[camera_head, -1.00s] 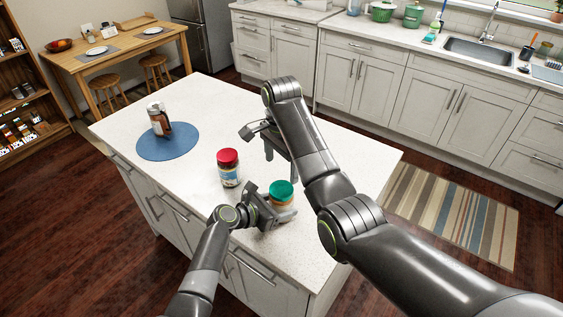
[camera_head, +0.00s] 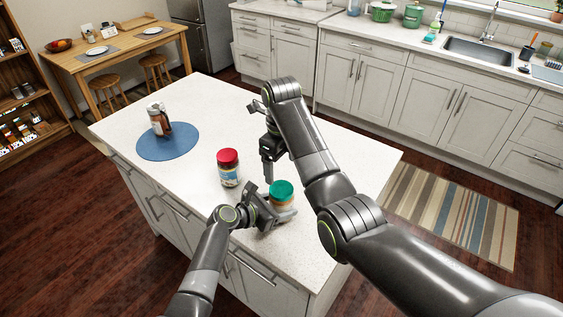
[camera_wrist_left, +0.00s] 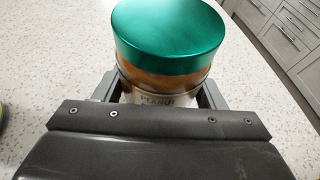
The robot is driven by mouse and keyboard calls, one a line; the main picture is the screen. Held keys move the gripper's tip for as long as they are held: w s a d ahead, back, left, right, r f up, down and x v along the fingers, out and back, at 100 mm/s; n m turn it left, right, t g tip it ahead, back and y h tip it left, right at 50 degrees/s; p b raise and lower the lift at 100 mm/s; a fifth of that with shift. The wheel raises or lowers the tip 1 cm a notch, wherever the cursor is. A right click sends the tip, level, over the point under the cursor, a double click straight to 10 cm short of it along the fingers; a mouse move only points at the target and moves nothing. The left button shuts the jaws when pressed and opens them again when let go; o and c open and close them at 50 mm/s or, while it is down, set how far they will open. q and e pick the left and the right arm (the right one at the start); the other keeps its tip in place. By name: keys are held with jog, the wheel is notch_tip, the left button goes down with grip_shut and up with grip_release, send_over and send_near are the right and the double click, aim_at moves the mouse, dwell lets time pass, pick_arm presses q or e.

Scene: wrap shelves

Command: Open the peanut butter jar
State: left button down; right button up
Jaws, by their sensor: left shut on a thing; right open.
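The peanut butter jar (camera_head: 282,202) stands upright on the white island counter, with its green lid (camera_head: 281,189) on. In the left wrist view the lid (camera_wrist_left: 168,38) fills the top middle, above a brown band and part of a label reading PEANUT. My left gripper (camera_head: 280,212) is shut around the jar's body, below the lid; its fingers also show in the left wrist view (camera_wrist_left: 160,95). My right gripper (camera_head: 268,172) points down, behind and slightly left of the jar. It is open and empty, apart from the lid; its far finger is partly hidden.
A red-lidded jar (camera_head: 229,168) stands on the counter left of the peanut butter jar. The counter's far middle (camera_head: 200,95) is clear.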

aim_at(281, 188)
jog(key=shift+f, duration=3.95)
